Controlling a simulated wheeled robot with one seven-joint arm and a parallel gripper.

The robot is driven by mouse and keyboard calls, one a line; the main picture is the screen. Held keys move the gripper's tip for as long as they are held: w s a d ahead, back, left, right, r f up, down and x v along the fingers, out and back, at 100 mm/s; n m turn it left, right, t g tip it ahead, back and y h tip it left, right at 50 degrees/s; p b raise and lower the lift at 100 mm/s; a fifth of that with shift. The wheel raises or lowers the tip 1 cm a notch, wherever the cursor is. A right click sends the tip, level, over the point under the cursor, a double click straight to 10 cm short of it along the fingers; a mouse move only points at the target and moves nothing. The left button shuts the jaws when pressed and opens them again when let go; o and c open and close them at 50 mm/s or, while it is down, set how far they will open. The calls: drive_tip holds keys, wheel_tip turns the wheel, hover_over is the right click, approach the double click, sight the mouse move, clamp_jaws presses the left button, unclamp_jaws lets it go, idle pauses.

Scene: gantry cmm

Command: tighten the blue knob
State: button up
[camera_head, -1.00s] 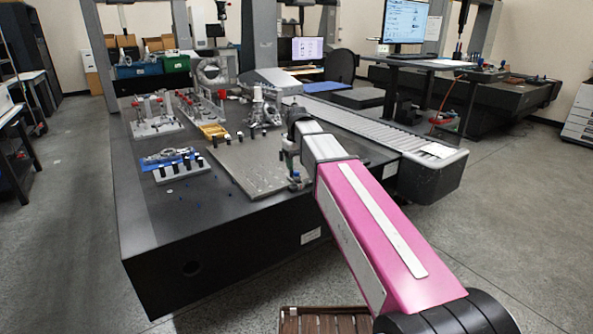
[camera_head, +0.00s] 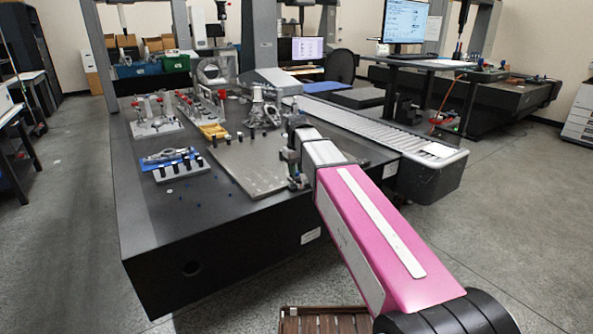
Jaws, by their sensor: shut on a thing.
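My gripper (camera_head: 292,168) points down at the front right corner of the grey metal plate (camera_head: 245,170), beside a small fixture (camera_head: 299,183) there. It is small and partly hidden by my own wrist. It appears shut on the blue knob at that corner. The knob itself is too small and covered to make out, so I cannot tell how far it is turned.
The plate lies on a dark granite table (camera_head: 200,235). A yellow part (camera_head: 214,131), clamp fixtures (camera_head: 155,125) and a grey block with black pegs (camera_head: 182,170) stand to the left. Small blue bits lie in front. A ribbed grey rail (camera_head: 360,128) runs at right.

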drive_tip(key=shift+m, duration=0.7)
drive_tip(key=o, duration=0.9)
drive_tip(key=shift+o, duration=0.2)
drive_tip(key=shift+r, duration=0.1)
wheel_tip(320, 180, up, 11)
drive_tip(key=shift+f, duration=0.2)
